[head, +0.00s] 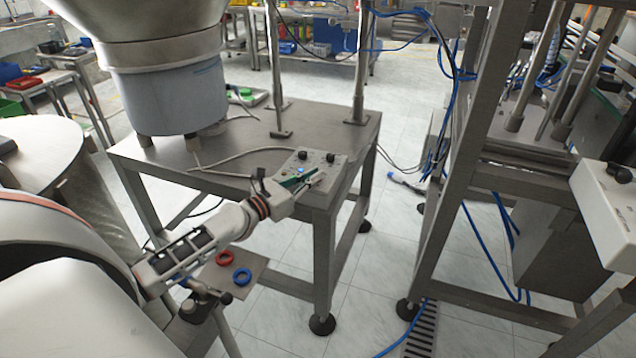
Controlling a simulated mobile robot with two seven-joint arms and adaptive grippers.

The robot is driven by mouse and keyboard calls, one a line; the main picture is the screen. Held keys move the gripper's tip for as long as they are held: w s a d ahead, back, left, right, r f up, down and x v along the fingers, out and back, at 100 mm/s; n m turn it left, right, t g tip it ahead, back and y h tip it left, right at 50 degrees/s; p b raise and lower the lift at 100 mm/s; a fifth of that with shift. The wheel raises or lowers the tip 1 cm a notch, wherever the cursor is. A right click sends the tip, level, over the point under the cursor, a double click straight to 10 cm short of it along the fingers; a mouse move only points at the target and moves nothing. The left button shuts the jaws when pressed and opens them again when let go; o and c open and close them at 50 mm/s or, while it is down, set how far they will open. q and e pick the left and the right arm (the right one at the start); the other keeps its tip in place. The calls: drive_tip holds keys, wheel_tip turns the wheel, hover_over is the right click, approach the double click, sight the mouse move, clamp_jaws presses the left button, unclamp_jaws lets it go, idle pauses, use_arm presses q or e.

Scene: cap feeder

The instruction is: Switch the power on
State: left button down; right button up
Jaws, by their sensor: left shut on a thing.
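A grey control box (318,159) sits at the near right corner of the steel table. Its top has two black knobs (303,155) and a small blue light. My left arm reaches in from the lower left, and my left gripper (306,182) is at the near edge of the box. It is shut on a small part there, apparently a switch. The fingers hide most of that part, so its position cannot be told. A green strip shows beside the fingers. My right gripper is out of view.
The steel table (240,150) also bears a large feeder bowl (165,85) at the left and upright posts. A grey cable lies across it. A small plate with a red ring (224,258) and a blue ring (242,277) is below the arm. A machine frame (445,200) stands right.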

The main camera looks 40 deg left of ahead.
use_arm(q)
drive_tip(key=shift+f+m+h+b, duration=0.3)
drive_tip(key=shift+f+h+b, duration=0.1)
drive_tip(key=shift+f, duration=0.25)
drive_tip(key=shift+r+g, duration=0.1)
drive_tip(key=shift+g, duration=0.2)
drive_tip(key=shift+r+m+h+b, duration=0.3)
drive_tip(key=shift+m+h+b, duration=0.1)
drive_tip(key=shift+h+b, duration=0.25)
drive_tip(key=shift+r, duration=0.15)
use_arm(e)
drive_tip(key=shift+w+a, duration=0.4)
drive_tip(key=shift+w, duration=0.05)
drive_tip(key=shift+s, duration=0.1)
use_arm(q)
drive_tip(key=c, duration=2.2)
unclamp_jaws()
drive_tip(key=shift+c, duration=0.2)
drive_tip(key=shift+o, duration=0.3)
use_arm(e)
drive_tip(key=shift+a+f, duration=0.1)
use_arm(q)
drive_tip(key=shift+r, duration=0.1)
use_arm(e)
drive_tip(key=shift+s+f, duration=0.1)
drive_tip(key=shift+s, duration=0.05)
use_arm(q)
drive_tip(key=shift+s+a, duration=0.1)
